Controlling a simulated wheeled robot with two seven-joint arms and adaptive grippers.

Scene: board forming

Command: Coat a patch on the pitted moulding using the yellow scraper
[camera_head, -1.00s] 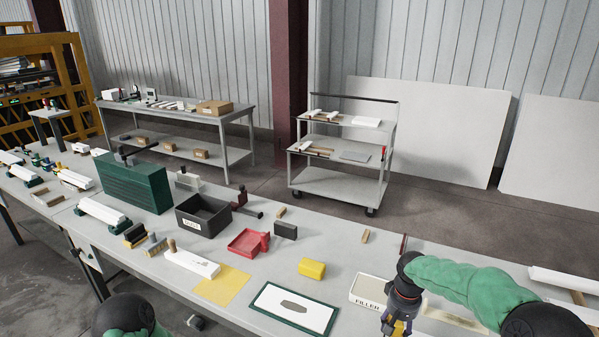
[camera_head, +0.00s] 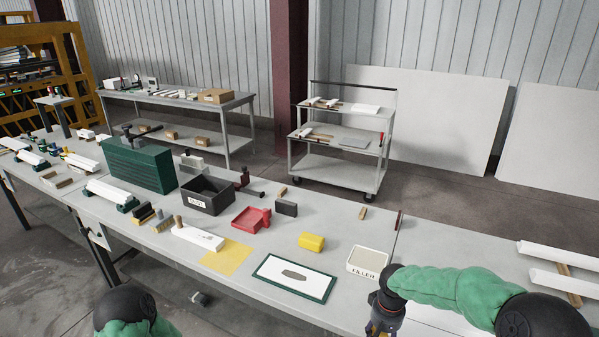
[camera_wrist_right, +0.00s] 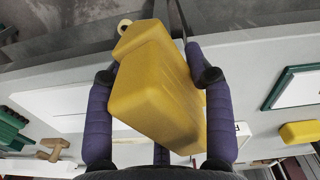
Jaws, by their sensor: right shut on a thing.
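My right gripper (camera_wrist_right: 158,80) is shut on the yellow scraper (camera_wrist_right: 155,85), whose thick yellow body and pale ring end show between the purple fingers. In the head view the right gripper (camera_head: 382,325) is at the bottom edge, in front of the filler tub (camera_head: 367,261); the scraper is mostly out of sight there. A long white piece (camera_wrist_right: 70,103) lies behind the scraper in the wrist view; I cannot tell whether it is the pitted moulding. A white board with a grey patch (camera_head: 293,274) lies on a green mat. My left gripper is out of view.
A yellow block (camera_head: 311,241), red dustpan-like tray (camera_head: 250,218) and black bin (camera_head: 207,195) stand behind the board. A white block (camera_head: 197,238) lies beside a yellow sheet (camera_head: 228,257). White mouldings (camera_head: 562,280) lie at the right. Bare table surrounds the filler tub.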

